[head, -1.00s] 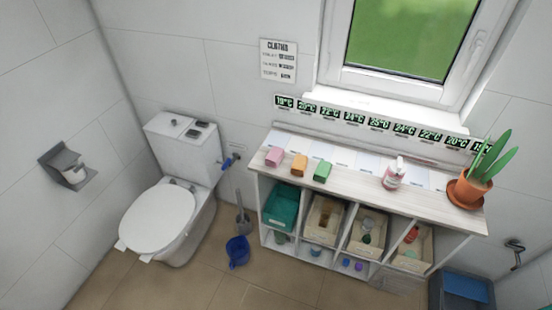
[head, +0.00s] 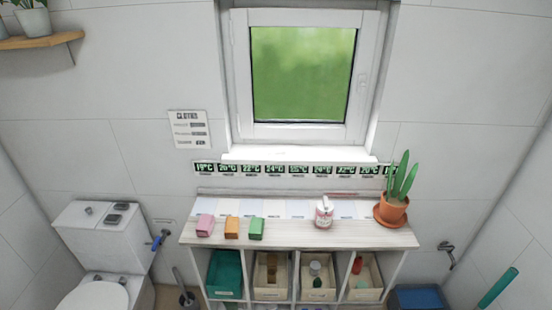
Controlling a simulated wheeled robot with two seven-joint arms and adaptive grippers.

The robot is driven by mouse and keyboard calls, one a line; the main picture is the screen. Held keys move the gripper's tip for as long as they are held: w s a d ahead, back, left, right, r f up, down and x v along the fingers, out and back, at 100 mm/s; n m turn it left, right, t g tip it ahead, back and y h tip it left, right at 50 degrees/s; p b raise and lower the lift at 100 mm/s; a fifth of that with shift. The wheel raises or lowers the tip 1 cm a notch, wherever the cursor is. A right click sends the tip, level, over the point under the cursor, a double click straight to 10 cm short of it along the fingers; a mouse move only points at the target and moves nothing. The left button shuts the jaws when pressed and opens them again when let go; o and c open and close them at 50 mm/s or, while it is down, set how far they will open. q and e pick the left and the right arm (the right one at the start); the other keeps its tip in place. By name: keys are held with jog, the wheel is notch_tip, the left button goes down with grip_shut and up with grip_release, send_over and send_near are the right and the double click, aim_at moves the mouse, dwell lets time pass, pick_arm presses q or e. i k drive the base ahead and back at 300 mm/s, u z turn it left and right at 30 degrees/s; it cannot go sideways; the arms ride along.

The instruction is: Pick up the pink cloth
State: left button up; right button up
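A small pink folded block (head: 205,225), which looks like the pink cloth, sits on the left end of the cabinet top (head: 300,236). An orange one (head: 232,227) and a green one (head: 257,229) stand in a row to its right, with small gaps between them. Nothing touches the pink one. Neither of my grippers shows in the head view.
A pink-and-white bottle (head: 324,212) and a potted plant (head: 393,206) stand farther right on the cabinet. Bins, including a teal one (head: 225,274), fill the shelves below. A toilet (head: 102,243) stands at left, a blue bin (head: 417,297) at lower right. A window (head: 303,75) is above.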

aim_at(205, 225)
jog(key=k, duration=0.6)
jog(key=z, duration=0.5)
jog(key=i, duration=0.6)
jog(key=z, duration=0.5)
jog(key=i, duration=0.8)
jog(key=u, duration=0.8)
jog(key=i, duration=0.9)
jog(key=u, duration=0.95)
